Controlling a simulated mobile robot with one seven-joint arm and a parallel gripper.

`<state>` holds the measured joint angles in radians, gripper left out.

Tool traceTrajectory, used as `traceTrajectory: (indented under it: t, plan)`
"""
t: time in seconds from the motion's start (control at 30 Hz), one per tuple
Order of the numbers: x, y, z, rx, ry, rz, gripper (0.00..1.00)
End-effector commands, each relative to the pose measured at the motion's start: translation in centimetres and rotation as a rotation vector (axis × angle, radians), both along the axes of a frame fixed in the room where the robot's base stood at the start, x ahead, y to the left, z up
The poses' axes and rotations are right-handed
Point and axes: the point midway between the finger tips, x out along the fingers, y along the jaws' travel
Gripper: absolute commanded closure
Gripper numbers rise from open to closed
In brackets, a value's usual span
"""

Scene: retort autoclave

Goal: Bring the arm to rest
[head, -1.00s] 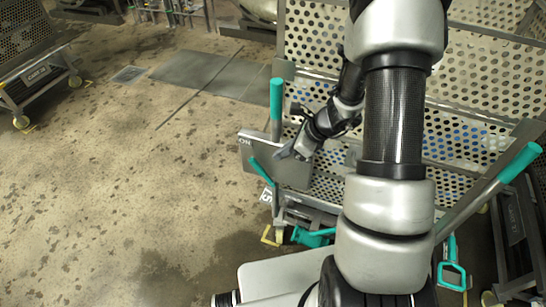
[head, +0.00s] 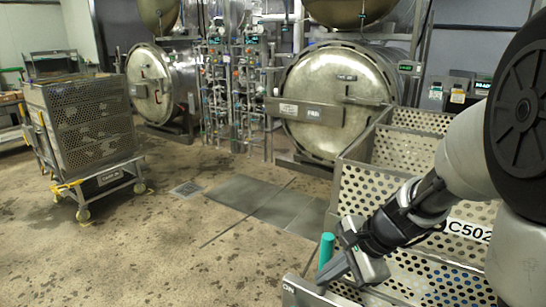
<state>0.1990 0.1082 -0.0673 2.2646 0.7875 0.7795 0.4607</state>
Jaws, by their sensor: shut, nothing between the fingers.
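My arm comes in from the right edge of the head view, its forearm reaching down and left across a perforated steel basket cart (head: 378,165). My gripper (head: 327,284) is at the arm's lower end, shut and empty. It hangs close to the cart's teal-capped handle post (head: 326,250) and above a grey metal plate (head: 300,293) at the bottom edge. I cannot tell whether the fingers touch the plate or post. A label reading C502 (head: 469,230) shows on the cart beside my arm.
A second perforated cart (head: 85,120) on casters stands at the left. Two round retort doors, a large one (head: 335,100) and a smaller one (head: 148,85), stand at the back with piping (head: 235,90) between them. The wet concrete floor (head: 150,250) is open at the left and centre.

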Motion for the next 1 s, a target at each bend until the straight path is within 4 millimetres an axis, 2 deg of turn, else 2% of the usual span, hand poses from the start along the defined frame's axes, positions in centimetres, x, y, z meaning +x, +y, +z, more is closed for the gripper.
traceTrajectory:
  t: [0.03,0.1,0.3,0.4,0.6,1.0]
  plan:
    - [-1.5,0.7,3.2,-0.065,-0.068,0.121,1.00]
    - [-3.7,1.2,6.2,-0.168,-0.149,0.293,1.00]
    - [-9.9,0.8,12.8,-0.495,-0.347,0.738,1.00]
    - [-12.1,-0.2,14.9,-0.651,-0.412,0.905,1.00]
    - [-14.5,-1.7,17.1,-0.844,-0.467,1.081,1.00]
    - [-14.8,-2.0,17.3,-0.871,-0.472,1.104,1.00]
